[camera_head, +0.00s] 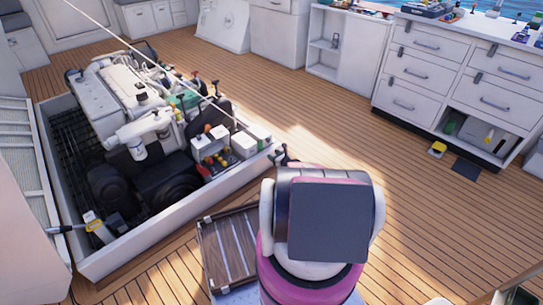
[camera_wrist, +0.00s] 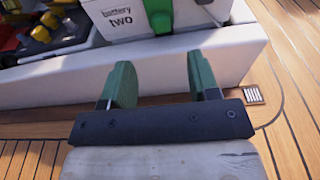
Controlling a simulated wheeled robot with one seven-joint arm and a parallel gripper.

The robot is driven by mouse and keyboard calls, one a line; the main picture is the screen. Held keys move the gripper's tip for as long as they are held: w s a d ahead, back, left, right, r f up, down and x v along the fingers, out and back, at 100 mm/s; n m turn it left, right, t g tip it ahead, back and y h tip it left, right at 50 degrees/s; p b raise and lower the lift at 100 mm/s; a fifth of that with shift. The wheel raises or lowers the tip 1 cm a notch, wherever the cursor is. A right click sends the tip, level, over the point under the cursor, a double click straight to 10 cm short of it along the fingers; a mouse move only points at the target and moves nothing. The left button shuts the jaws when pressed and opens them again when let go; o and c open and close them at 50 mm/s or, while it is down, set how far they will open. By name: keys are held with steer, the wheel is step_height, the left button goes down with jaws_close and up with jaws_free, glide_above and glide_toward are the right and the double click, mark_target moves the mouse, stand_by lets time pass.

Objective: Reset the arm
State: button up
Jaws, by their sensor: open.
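My gripper (camera_wrist: 161,80) shows in the wrist view with its two green fingers apart and nothing between them. Its fingertips are over the white hatch wall (camera_wrist: 75,83). Beyond them is a white box marked "battery two" (camera_wrist: 122,20), with a green part (camera_wrist: 159,14) at its upper right; its top is cut off. In the head view my pink and white arm (camera_head: 325,225) fills the lower middle, close to the near right corner of the hatch. It hides most of the gripper there.
The open engine hatch (camera_head: 150,240) with its white rim holds the engine (camera_head: 125,95). A slatted wooden panel (camera_head: 228,250) lies beside my arm. White drawer cabinets (camera_head: 425,75) stand at the back right.

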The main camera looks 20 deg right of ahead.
stand_by(0.4)
steer(key=s+a+r+n+g+y, duration=0.2)
steer(key=s+a+r+n+g, duration=0.35)
steer(key=a+r+n, duration=0.45)
steer(key=s+a+r+n+g+y, duration=0.1)
steer(key=s+a+r+n+g, duration=0.45)
steer(key=a+r+n, duration=0.55)
steer(key=s+a+r+n+g+h, duration=0.2)
steer(key=s+r+n+h, duration=0.2)
steer(key=s+r, duration=0.3)
steer(key=s+a+r+n+g+h, duration=0.2)
steer(key=s+r+n+h, duration=0.3)
steer(key=s, duration=0.6)
step_height(320, 180, up, 3)
steer(key=shift+s+a+f+n, duration=0.2)
steer(key=shift+s+a+n, duration=0.15)
steer(key=shift+n, duration=0.45)
